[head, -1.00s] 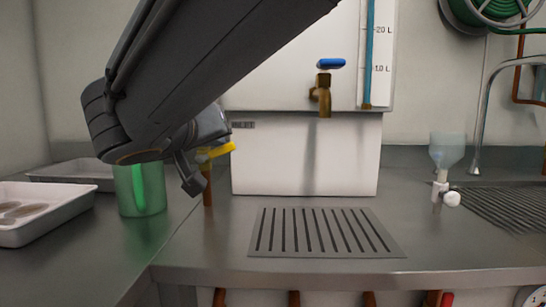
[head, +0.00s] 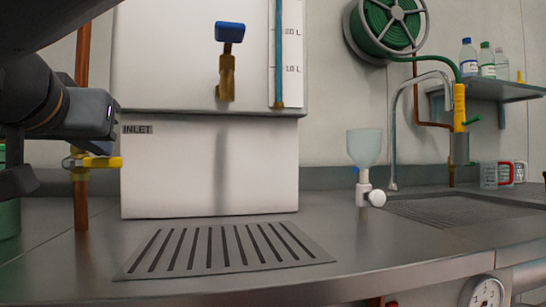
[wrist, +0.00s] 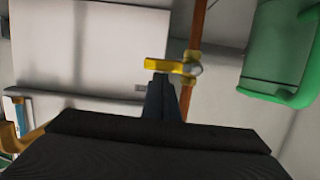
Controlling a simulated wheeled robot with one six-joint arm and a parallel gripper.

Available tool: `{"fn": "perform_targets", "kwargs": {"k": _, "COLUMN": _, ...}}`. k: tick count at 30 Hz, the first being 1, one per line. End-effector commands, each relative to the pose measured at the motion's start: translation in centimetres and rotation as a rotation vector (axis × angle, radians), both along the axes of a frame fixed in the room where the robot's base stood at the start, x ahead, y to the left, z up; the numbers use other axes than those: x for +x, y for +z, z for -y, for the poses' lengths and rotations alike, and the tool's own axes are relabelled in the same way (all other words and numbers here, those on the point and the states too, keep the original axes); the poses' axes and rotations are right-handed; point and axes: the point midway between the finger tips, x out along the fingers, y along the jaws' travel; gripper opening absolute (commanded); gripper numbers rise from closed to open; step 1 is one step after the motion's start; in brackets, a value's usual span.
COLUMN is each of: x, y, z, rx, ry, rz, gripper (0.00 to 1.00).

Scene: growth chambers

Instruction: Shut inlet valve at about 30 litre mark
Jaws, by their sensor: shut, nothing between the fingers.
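The inlet valve has a yellow lever (head: 98,162) on a vertical copper pipe (head: 81,205), left of the INLET label (head: 137,129). The lever lies crosswise to the pipe. In the wrist view the lever (wrist: 165,66) sits just beyond my shut, empty fingertips (wrist: 162,80); I cannot tell whether they touch. In the head view my gripper (head: 18,182) is at the left edge, left of the valve. The white tank (head: 180,60) has a gauge (head: 279,60) with 20 L and 10 L marks. Its blue column runs above the 20 L mark and out of frame; its top is hidden.
A brass tap with a blue handle (head: 230,33) is on the tank front, above a slotted drain (head: 225,250). A green container (wrist: 275,50) stands near the pipe. A funnel with a white stopcock (head: 364,150) stands at right, near the sink. The counter between is clear.

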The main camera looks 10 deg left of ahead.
Motion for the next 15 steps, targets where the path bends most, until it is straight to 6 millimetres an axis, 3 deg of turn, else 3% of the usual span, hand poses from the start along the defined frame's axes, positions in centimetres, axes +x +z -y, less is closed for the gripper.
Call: {"fn": "perform_targets", "kwargs": {"k": 15, "x": -0.44, "y": -0.05, "z": -0.33, "rx": 0.012, "ry": 0.008, "rz": -0.005, "gripper": 0.00}}
